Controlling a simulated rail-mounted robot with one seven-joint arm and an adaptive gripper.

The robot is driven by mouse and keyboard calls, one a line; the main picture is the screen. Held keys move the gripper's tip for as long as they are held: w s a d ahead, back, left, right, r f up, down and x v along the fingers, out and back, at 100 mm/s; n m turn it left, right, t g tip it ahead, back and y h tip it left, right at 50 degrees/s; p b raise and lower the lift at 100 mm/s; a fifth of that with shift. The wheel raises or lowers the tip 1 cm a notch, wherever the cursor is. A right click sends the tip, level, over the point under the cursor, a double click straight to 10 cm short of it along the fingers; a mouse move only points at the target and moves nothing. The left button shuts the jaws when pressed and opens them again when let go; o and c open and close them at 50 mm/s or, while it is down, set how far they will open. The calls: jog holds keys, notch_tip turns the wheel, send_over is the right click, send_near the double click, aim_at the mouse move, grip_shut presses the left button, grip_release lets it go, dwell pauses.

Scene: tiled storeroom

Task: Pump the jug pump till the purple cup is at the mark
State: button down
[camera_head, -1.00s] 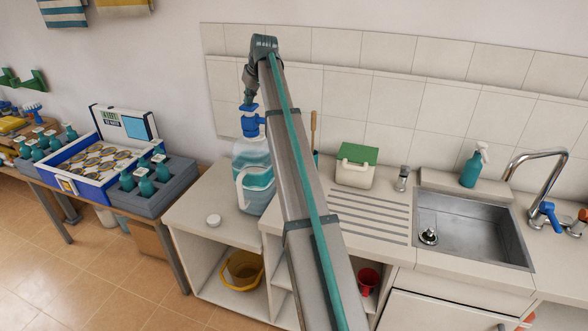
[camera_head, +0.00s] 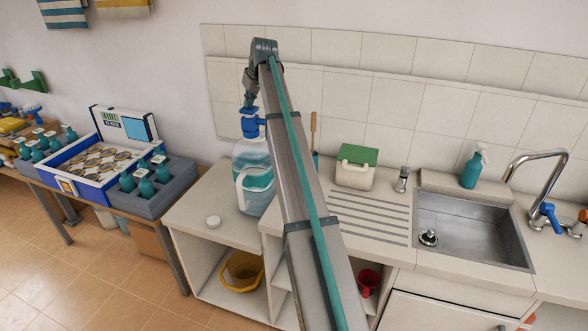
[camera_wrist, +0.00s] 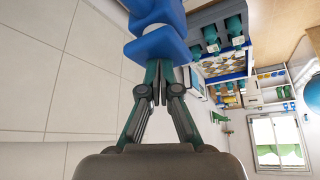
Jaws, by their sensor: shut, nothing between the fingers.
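The clear jug (camera_head: 252,188) stands on the counter left of my arm, with bluish liquid inside and a pale handle. Its blue pump (camera_head: 254,125) rises from the top and also fills the upper middle of the wrist view (camera_wrist: 160,45). My gripper (camera_head: 249,101) is directly above the pump head, pointing down. In the wrist view my gripper (camera_wrist: 158,78) is shut and empty, its fingertips at the blue pump head and seemingly touching it. The purple cup is not visible; my arm hides part of the counter right of the jug.
A green-lidded box (camera_head: 355,168), a sink (camera_head: 470,228) and a spray bottle (camera_head: 472,168) are to the right. A yellow bowl (camera_head: 242,270) and a red cup (camera_head: 368,280) sit on shelves below.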

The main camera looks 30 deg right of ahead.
jog(key=shift+r, duration=0.75)
jog(key=shift+f, duration=0.1)
jog(key=shift+f, duration=1.25)
jog(key=shift+r, duration=0.1)
jog(key=shift+r+p, duration=0.4)
jog(key=shift+r, duration=0.85)
jog(key=shift+f, duration=0.8)
jog(key=shift+r, duration=0.95)
